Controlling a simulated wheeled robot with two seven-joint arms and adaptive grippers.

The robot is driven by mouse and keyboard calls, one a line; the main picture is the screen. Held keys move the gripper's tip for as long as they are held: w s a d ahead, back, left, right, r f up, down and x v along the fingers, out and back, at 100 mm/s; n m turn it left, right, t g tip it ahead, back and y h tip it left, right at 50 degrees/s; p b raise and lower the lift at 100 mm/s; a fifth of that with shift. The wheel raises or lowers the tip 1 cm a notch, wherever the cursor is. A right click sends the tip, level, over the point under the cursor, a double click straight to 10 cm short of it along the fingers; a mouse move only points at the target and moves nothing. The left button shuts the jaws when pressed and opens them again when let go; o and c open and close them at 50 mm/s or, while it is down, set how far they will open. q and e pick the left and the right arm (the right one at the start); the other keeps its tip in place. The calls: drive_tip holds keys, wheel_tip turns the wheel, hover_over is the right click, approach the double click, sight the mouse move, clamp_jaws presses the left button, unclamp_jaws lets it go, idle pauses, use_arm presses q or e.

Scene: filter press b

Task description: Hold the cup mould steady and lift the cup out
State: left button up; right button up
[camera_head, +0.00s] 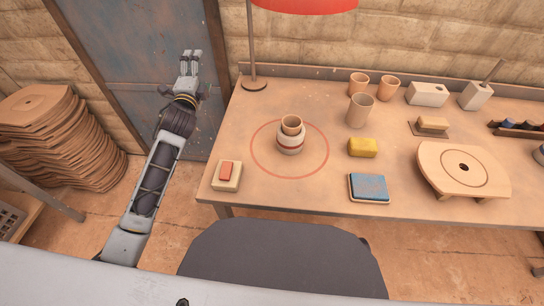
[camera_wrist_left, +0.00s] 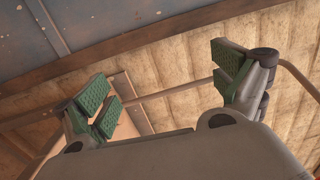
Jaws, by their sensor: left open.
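In the head view a small clay cup (camera_head: 291,124) sits upright in a round whitish cup mould (camera_head: 290,143) with a red band. Only the cup's upper part shows above the mould. The mould stands inside a red ring drawn on the table (camera_head: 325,205). My left gripper (camera_head: 190,56) is raised left of the table, in front of the metal door, well apart from the mould. In the left wrist view its green-padded fingers (camera_wrist_left: 163,80) are spread apart with nothing between them. My right gripper is not in view.
Right of the ring are a taller clay cup (camera_head: 360,110), a yellow sponge (camera_head: 362,147) and a blue pad (camera_head: 369,187). A block (camera_head: 226,175) lies at the front left corner. A red lamp (camera_head: 303,5) hangs above. A stool (camera_head: 280,260) stands in front.

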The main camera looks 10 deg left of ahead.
use_arm(q)
drive_tip(key=s+d+f+m+h, duration=0.1)
drive_tip(key=s+d+f+m, duration=0.15)
drive_tip(key=s+d, duration=0.2)
drive_tip(key=s+d+f+m+g+h, duration=0.1)
drive_tip(key=s+d+f+m, duration=0.1)
drive_tip(key=s+d+m, duration=0.3)
drive_tip(key=s+d+f+m+h, duration=0.1)
drive_tip(key=d+f+m+h, duration=0.15)
drive_tip(key=d, duration=0.45)
drive_tip(key=m+h, duration=0.3)
drive_tip(key=m, duration=0.8)
approach(287, 136)
drive_tip(key=w, duration=0.2)
drive_tip(key=a, duration=0.1)
drive_tip(key=shift+w+a+r+g, duration=0.15)
drive_tip(key=shift+w+r+g, duration=0.25)
drive_tip(key=shift+s+d+f+m+h, duration=0.15)
drive_tip(key=shift+s+d+m+h, duration=0.15)
drive_tip(key=shift+m, duration=0.3)
drive_tip(key=shift+s+d+f+m+h, duration=0.15)
drive_tip(key=shift+s+m, duration=0.3)
drive_tip(key=shift+m, duration=0.15)
drive_tip(key=shift+w+d, duration=0.1)
drive_tip(key=shift+w, duration=0.1)
drive_tip(key=shift+x, duration=5.8)
drive_tip(key=shift+f, duration=0.2)
drive_tip(key=c, duration=1.4)
drive_tip(key=shift+o, duration=0.2)
